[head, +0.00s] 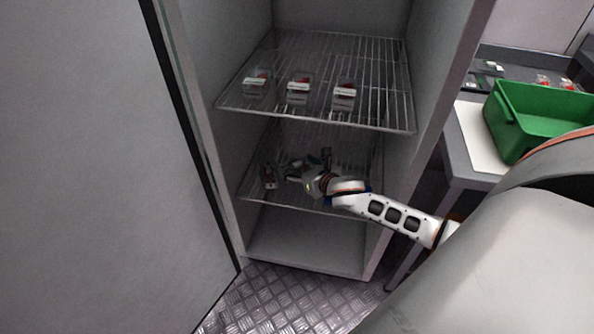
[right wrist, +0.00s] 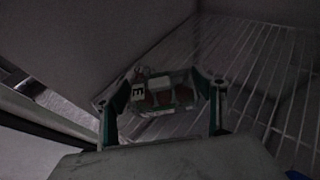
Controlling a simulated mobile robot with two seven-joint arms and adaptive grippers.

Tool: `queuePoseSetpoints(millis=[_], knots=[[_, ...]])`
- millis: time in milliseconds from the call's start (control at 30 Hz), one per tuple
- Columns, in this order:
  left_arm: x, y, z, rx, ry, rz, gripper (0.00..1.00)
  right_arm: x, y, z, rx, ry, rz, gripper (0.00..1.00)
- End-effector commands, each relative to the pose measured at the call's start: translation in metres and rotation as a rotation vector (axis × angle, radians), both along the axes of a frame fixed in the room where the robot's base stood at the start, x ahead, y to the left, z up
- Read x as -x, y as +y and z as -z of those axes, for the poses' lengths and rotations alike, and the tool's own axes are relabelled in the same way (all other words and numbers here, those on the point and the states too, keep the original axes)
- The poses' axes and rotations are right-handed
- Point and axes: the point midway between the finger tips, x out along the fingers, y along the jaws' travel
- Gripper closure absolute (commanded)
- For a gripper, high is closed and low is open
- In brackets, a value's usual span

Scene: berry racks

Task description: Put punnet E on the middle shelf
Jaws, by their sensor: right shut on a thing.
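Punnet E (right wrist: 160,92), a clear box with dark red contents and a white label marked E, is between the fingers of my right gripper (head: 306,168) in the right wrist view. The gripper is shut on it, with one finger at each side. In the head view my right arm reaches into the cabinet at the lower wire shelf (head: 345,206), and the gripper largely hides the held punnet. The wrist view shows shelf wires beside and below the punnet; I cannot tell whether it touches them. My left gripper is not in view.
Three punnets sit on the upper wire shelf (head: 385,115). The open door (head: 90,170) is at the left. A green crate (head: 520,130) stands on a table at the right.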

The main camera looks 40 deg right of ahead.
Motion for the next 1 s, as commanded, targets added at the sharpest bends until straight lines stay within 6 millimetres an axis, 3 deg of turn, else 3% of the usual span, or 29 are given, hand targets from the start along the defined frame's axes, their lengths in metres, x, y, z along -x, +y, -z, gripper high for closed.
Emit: queuePoseSetpoints(millis=[167, 400, 600, 867, 900, 933, 1000], knots=[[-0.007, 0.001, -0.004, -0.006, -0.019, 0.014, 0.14, -0.001, 0.000, 0.012, 0.001, -0.002, 0.000, 0.54], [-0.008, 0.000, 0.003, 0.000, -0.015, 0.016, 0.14, 0.001, 0.001, 0.046, -0.002, 0.003, -0.001, 0.54], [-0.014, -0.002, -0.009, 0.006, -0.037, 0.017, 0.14, -0.002, 0.000, 0.041, 0.002, -0.006, -0.002, 0.54], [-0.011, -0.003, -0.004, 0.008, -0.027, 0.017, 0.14, -0.001, 0.000, 0.048, 0.001, -0.004, -0.001, 0.54], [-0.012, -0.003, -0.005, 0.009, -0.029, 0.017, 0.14, -0.001, 0.000, 0.047, 0.001, -0.004, -0.001, 0.23], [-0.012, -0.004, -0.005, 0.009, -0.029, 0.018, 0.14, -0.001, 0.000, 0.046, 0.001, -0.005, -0.001, 0.15], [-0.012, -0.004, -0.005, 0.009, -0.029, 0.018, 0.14, -0.001, 0.000, 0.046, 0.001, -0.005, -0.001, 0.14]])
